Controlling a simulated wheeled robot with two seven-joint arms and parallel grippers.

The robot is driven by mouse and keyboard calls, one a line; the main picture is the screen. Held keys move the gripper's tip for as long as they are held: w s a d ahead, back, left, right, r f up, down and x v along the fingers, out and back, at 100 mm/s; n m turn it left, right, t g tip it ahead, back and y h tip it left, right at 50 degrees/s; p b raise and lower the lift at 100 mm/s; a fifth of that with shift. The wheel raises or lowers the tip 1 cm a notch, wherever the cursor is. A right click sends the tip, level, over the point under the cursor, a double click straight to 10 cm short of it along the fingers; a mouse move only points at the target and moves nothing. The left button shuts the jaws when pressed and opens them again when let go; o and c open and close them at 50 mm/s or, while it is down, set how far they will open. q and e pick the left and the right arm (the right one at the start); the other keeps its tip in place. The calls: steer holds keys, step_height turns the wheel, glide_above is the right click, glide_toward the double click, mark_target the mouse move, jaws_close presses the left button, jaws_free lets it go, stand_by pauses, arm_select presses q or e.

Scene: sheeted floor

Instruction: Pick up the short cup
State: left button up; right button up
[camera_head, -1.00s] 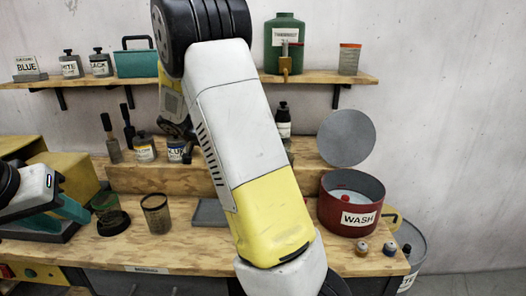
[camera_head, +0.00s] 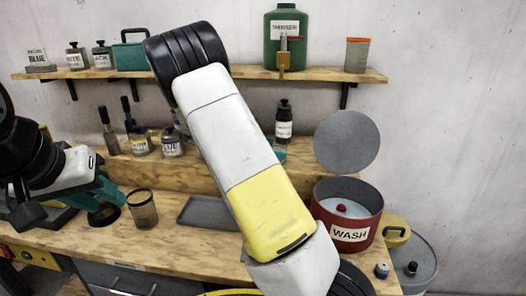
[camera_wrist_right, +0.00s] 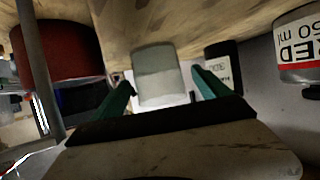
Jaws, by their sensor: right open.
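In the right wrist view a pale, see-through short cup (camera_wrist_right: 157,75) appears upside down against the wood, between the teal fingers of my right gripper (camera_wrist_right: 165,88). That gripper is open, with a gap on each side of the cup. In the head view my right arm hides this cup; only a teal bit of the right gripper (camera_head: 280,155) shows beside the arm. My left gripper (camera_head: 104,203) is low over the bench at left, by a dark round base; its jaw gap is unclear. A smoky, see-through cup (camera_head: 142,210) stands just right of it.
A red WASH tub (camera_head: 350,228) stands at right, its grey lid (camera_head: 347,143) upright behind. A grey tray (camera_head: 208,212) lies mid-bench. In the right wrist view a dark bottle (camera_wrist_right: 222,65) and a RED can (camera_wrist_right: 298,50) are right of the cup.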

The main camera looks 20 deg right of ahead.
mark_target(284, 150)
steer(key=x, duration=0.5)
steer(key=c, duration=1.6)
